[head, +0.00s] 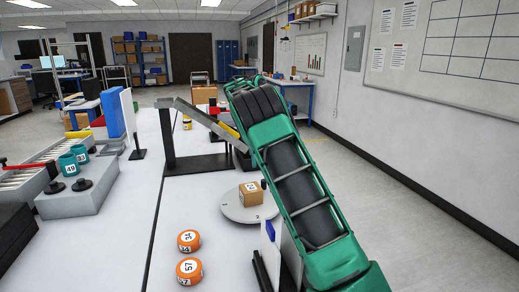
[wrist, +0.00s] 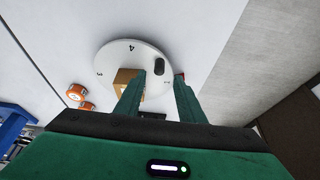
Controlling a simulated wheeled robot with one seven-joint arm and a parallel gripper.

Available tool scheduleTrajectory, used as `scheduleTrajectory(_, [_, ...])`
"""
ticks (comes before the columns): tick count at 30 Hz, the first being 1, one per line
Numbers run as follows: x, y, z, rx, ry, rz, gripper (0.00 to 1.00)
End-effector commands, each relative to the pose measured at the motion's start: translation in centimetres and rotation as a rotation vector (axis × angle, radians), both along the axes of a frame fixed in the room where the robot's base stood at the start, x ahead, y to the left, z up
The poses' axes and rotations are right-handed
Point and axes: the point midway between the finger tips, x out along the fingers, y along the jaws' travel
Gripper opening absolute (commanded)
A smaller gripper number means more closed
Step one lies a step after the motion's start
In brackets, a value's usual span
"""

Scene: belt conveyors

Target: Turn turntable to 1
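The turntable (head: 240,213) is a pale round disc on the white table, left of my green arm in the head view. A small brown box (head: 251,194) with a white label stands on it. In the wrist view the turntable (wrist: 145,52) shows a 4 and a 3 by its rim; another mark near the right finger is unclear. A black knob (wrist: 159,66) stands up from the disc. My gripper (wrist: 157,85) is open, its two green fingers apart, with the knob seen in line with the gap. Contact cannot be told. The left finger partly hides the box (wrist: 122,78).
Two orange cans (head: 189,270) stand left of the turntable. A sloped grey conveyor (head: 205,118) on a dark stand lies behind it. An upright panel (head: 285,245) stands in front, beside my arm. Teal cups (head: 68,164) sit on a grey block at left.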

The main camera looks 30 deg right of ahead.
Motion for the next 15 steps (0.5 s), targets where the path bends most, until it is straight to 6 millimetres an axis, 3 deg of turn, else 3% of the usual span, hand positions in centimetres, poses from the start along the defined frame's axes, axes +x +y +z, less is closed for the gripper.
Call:
scheduleTrajectory(3, [0.6, -0.3, 1.6, -0.002, -0.004, 0.000, 0.35])
scheduleTrajectory(15, [1.5, -0.6, 3.8, -0.002, -0.002, -0.001, 0.35])
